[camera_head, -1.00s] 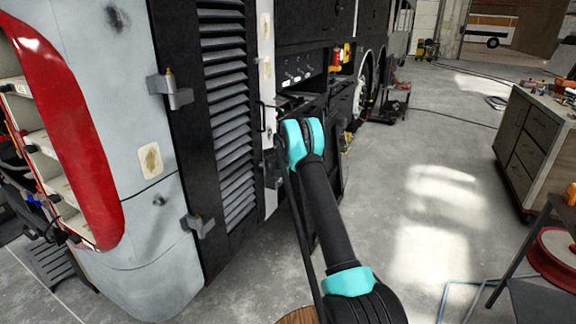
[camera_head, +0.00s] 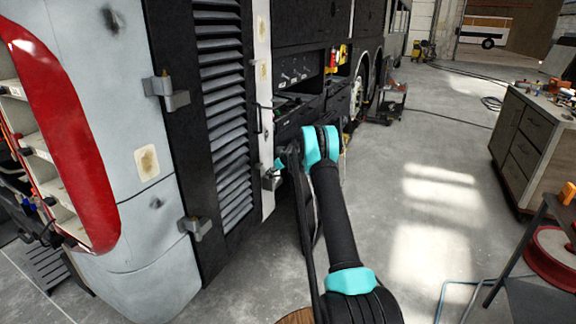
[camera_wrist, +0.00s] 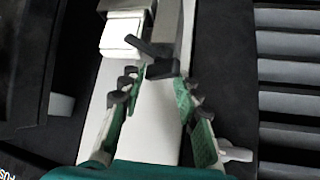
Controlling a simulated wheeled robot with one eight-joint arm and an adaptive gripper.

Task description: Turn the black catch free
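The black catch (camera_wrist: 160,60) shows in the wrist view, with a dark lever part reaching up left and a blocky end pointing down toward me. It sits by a pale strip beside a grey metal piece. My gripper (camera_wrist: 159,84) is open, with green-padded fingers to the left and right of the catch's lower end. I see a gap on both sides and no clear contact. In the head view my gripper end (camera_head: 279,166) is at the coach's side by the louvred panel, largely hidden by my arm. The catch cannot be made out surely there.
The louvred black panel (camera_head: 222,110) and grey hinges (camera_head: 166,92) are left of my arm. An open bay with switches (camera_head: 293,77) lies above and beyond it. A drawer cabinet (camera_head: 532,140) and a red reel (camera_head: 552,258) stand right. The floor between is clear.

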